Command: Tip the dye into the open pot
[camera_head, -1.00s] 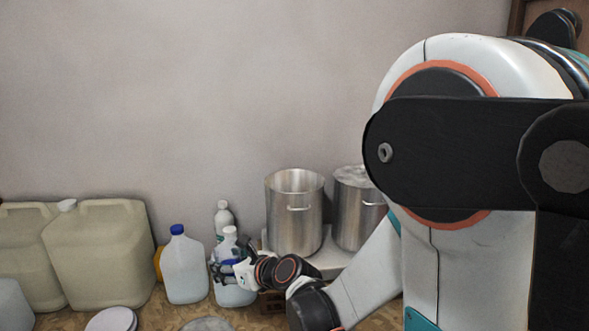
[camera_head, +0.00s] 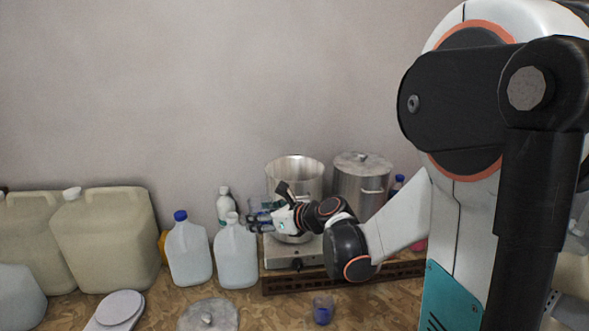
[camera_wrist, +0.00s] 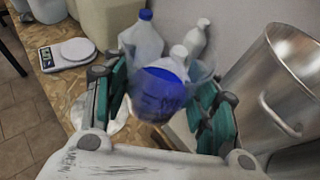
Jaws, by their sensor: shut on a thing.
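My gripper (camera_head: 262,220) is shut on a clear beaker (camera_head: 257,207) just left of the open pot. In the wrist view the beaker, holding blue dye (camera_wrist: 160,92), sits between the green finger pads of the gripper (camera_wrist: 160,100). The fingers and arm hide part of the beaker in the head view, and I cannot tell its exact tilt. The open pot (camera_head: 294,172) is a tall steel pot without a lid on a hot plate. My gripper and wrist cover its lower front. The pot also stands at the right of the wrist view (camera_wrist: 275,85).
A lidded steel pot (camera_head: 362,185) stands right of the open one. Translucent jugs (camera_head: 188,252) and a white bottle (camera_head: 224,203) stand at left. A loose lid (camera_head: 208,316), a scale (camera_head: 118,309) and a small blue-filled cup (camera_head: 323,310) lie in front.

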